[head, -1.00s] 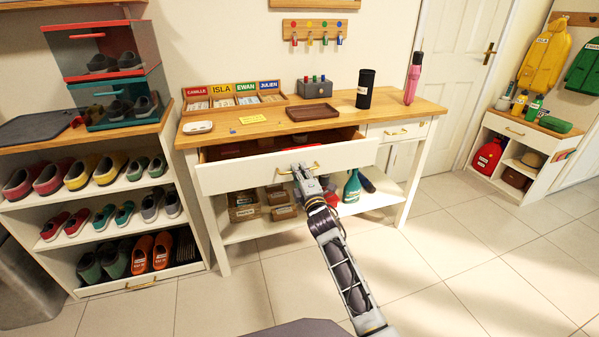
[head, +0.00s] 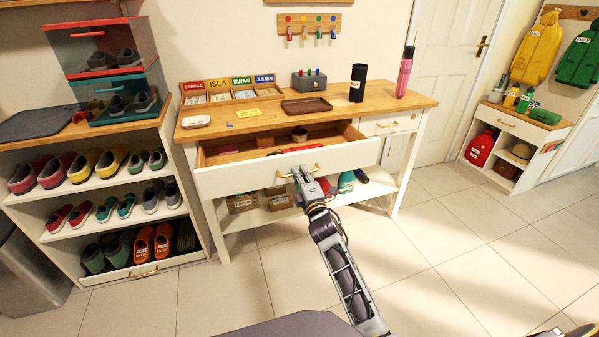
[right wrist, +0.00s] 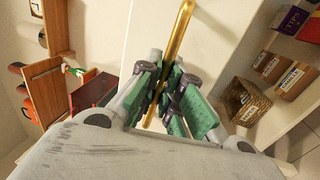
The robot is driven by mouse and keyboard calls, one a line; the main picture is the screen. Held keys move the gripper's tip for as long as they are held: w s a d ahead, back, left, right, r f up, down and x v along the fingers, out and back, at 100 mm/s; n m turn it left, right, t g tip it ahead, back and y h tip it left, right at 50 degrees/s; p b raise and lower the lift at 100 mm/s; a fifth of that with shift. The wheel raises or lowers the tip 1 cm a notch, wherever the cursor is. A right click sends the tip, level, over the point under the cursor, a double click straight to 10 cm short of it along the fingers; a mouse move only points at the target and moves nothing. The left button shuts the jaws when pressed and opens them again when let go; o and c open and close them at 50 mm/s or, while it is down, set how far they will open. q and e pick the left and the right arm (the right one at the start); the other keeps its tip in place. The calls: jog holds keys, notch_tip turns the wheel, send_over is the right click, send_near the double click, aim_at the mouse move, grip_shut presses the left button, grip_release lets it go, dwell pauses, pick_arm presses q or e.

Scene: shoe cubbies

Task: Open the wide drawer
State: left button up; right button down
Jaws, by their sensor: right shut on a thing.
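The wide drawer (head: 250,178) has a white front and a brass handle (head: 306,172). It is pulled out from under the wooden top of the white table (head: 232,125), and items inside show. My right gripper (head: 301,174) is at the handle in the head view. In the right wrist view the brass bar (right wrist: 181,35) runs between the green-padded fingers of my right gripper (right wrist: 168,95), which are shut on it. My left gripper is not in view; only a small piece at the bottom right edge of the head view may be mine.
A narrow closed drawer (head: 388,122) sits right of the wide one. A shoe shelf (head: 120,188) stands at left. The floor in front is clear.

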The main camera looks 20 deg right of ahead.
jog(key=c, duration=1.6)
grip_release()
jog(key=shift+s+f, duration=0.1)
jog(key=shift+s, duration=0.05)
jog(key=s+f, duration=0.2)
jog(key=s, duration=0.9)
jog(key=shift+s+d, duration=0.2)
jog(key=shift+d, duration=0.05)
jog(key=shift+f, duration=0.1)
